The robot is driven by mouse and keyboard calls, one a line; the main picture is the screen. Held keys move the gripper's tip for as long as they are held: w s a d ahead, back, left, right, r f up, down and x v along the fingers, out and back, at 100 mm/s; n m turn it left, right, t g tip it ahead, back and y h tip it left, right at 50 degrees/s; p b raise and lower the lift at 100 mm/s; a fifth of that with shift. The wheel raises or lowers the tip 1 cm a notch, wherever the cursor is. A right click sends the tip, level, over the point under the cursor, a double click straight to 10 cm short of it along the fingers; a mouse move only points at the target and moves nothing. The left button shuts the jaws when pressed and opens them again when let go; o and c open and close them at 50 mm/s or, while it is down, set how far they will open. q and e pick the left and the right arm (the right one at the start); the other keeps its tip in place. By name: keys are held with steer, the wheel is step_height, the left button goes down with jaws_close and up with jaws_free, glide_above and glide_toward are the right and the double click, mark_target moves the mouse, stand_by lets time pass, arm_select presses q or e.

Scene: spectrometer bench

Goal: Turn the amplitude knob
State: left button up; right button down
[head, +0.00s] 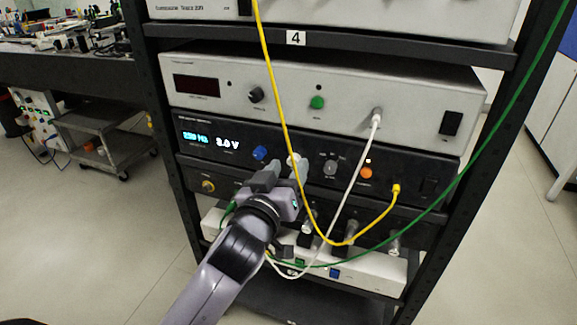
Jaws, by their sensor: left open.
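The black generator (230,143) on the middle rack shelf has a lit display with a blue frequency reading and a white reading that looks like 3.0 V. A pale knob (294,159) sits on its front, right of a blue knob (260,153). The labels are too small to read, so I cannot confirm which is the amplitude knob. My left gripper (288,169) is open right at the pale knob, its fingers to either side of it. The fingers partly cover the knob, and I cannot tell whether they touch it. My right gripper is not in view.
A white cable (352,190) and a green cable (485,158) cross the rack front. A grey selector knob (331,168) and orange button (366,173) are to the right. Dark rack posts (166,120) flank the shelves.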

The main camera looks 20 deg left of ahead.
arm_select(q)
steer(key=shift+w, duration=0.55)
jaws_close()
